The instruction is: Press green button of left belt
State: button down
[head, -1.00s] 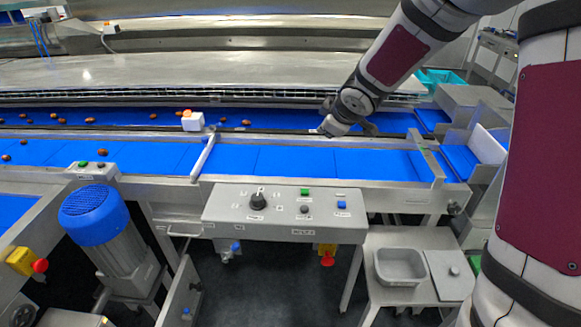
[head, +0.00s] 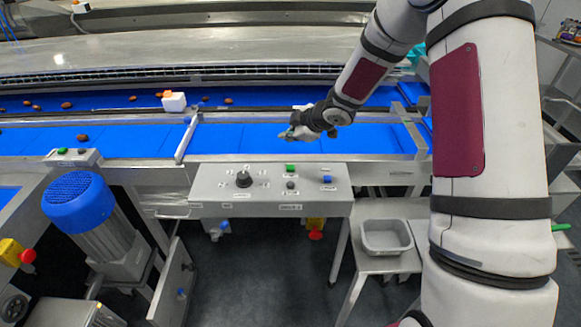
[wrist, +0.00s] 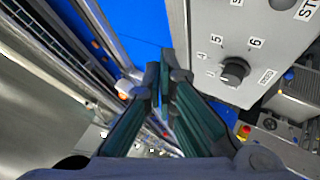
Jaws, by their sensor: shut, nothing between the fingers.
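A small grey button box (head: 73,157) with a green button (head: 62,151) and a dark button stands by the blue motor, at the left in the head view. A larger grey control panel (head: 215,190) in the middle carries a black knob (head: 243,179), another green button (head: 290,168), a dark button and a blue button. My gripper (head: 286,135) is shut and empty, over the blue belt just behind the panel's green button and apart from it. In the wrist view its fingertips (wrist: 160,78) are together, left of the panel's knob (wrist: 235,72).
Blue belts (head: 265,138) with dates at the left run behind the panel. A blue motor (head: 78,200), a red emergency stop (head: 28,256) and a white block (head: 174,101) are at the left. A grey bin (head: 386,237) stands on a low table at the right.

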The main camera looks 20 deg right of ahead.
jog(key=b, duration=0.4)
send_over(289, 168)
notch_tip(289, 168, down, 7)
jog(key=shift+w+r, duration=0.1)
jog(key=shift+f+b, duration=0.35)
jog(key=shift+f, duration=0.65)
jog(key=shift+f, duration=0.1)
dwell(0.4)
jog(key=shift+f, duration=0.3)
